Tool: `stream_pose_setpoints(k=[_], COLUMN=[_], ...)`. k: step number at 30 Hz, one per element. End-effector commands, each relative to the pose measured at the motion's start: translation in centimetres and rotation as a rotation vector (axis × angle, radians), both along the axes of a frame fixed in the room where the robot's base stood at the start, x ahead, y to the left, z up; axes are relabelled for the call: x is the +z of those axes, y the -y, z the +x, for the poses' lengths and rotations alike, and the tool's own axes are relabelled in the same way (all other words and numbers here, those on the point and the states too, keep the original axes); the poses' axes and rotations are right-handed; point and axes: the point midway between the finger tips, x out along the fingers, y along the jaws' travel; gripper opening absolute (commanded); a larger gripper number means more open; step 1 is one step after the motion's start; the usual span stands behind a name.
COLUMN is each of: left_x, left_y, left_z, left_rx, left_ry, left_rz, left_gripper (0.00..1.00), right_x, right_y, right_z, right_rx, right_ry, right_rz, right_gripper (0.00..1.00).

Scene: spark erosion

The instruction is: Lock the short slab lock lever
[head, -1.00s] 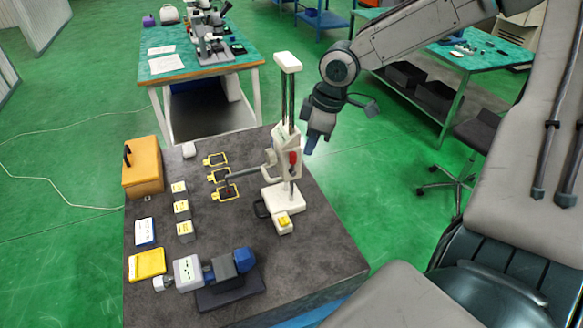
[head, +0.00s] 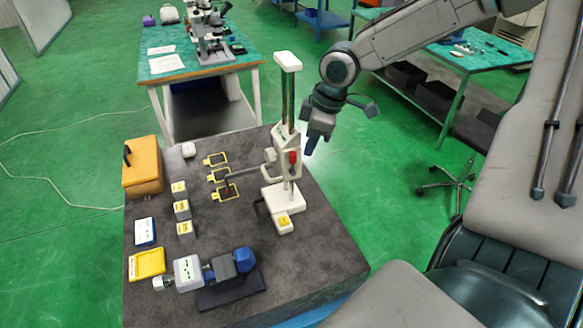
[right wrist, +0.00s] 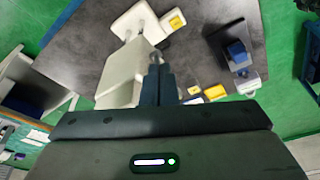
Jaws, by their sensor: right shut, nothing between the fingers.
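A white column stand (head: 284,130) stands upright on a dark slab (head: 300,245). A grey arm (head: 240,182) reaches left from the carriage. My right gripper (head: 311,146) is shut and empty, fingers pointing down, just right of the carriage and apart from the red lever. In the right wrist view the shut fingers (right wrist: 158,68) overlap the white column (right wrist: 122,72); the lever is hidden there. My left gripper is out of view.
The slab's right front is clear. A green-topped table (head: 180,66) stands behind.

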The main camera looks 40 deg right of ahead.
Motion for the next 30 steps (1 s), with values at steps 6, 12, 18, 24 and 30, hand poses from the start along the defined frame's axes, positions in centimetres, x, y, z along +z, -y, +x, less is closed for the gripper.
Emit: stream_pose_setpoints(k=[6,12,18,24,30], left_x=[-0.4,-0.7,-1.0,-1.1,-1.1], left_y=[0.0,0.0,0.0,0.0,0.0], left_z=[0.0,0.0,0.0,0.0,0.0], left_rx=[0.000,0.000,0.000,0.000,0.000], left_ry=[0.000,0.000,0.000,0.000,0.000], left_rz=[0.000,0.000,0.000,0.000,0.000], left_gripper=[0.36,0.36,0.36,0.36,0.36], right_x=[-0.7,-1.2,-1.7,-2.0,-2.0], right_y=[0.0,0.0,0.0,0.0,0.0], right_z=[0.0,0.0,0.0,0.0,0.0], right_rx=[0.000,0.000,0.000,0.000,0.000], right_ry=[-0.001,-0.001,-0.001,0.000,0.000], right_rz=[0.000,0.000,0.000,0.000,0.000], right_gripper=[0.00,0.00,0.00,0.00,0.00])
